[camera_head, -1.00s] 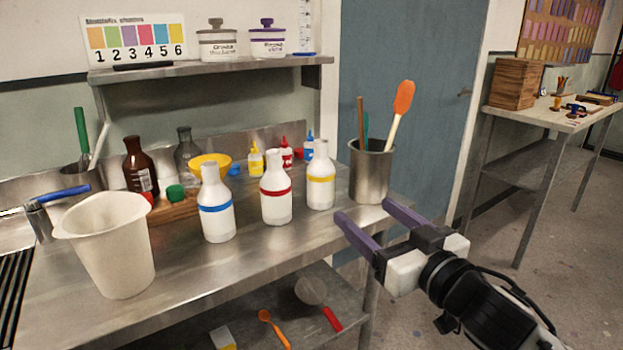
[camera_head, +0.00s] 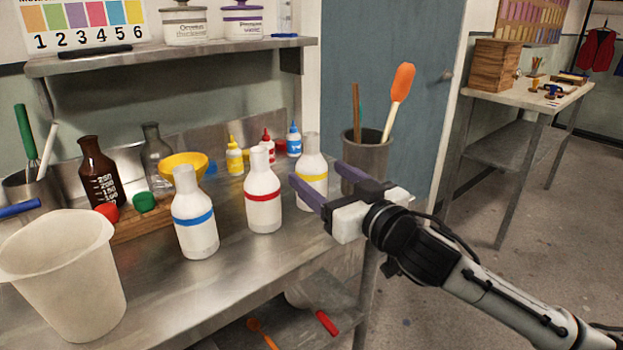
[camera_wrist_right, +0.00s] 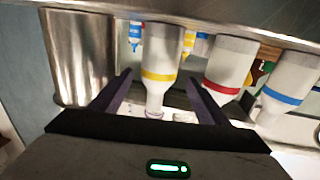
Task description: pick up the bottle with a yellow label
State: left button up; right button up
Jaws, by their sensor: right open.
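The white bottle with a yellow label (camera_head: 311,160) stands upright on the steel bench, at the right end of a row of three white bottles. My right gripper (camera_head: 317,173) is open in front of it, and its purple fingers overlap the bottle's lower part in the head view. In the right wrist view, which looks inverted, the yellow-label bottle (camera_wrist_right: 160,62) appears between the open fingers (camera_wrist_right: 159,78). Whether the fingers reach around it or stop short is hard to tell. The red-label bottle (camera_head: 263,200) and blue-label bottle (camera_head: 194,222) stand to its left. My left gripper is not in view.
A steel utensil pot (camera_head: 366,155) stands close on the right, with an orange spatula (camera_head: 403,82) in it. Small dropper bottles (camera_head: 294,140) stand behind. A large white bucket (camera_head: 65,280) is at the left. A shelf (camera_head: 170,57) hangs above the bench.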

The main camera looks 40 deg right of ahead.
aim_at(311, 168)
jog(key=w, duration=0.4)
jog(key=shift+w+d+f, duration=0.1)
jog(key=shift+w+d, duration=0.25)
jog(key=shift+w, duration=0.05)
jog(key=shift+c, duration=0.2)
jog(key=c, duration=1.3)
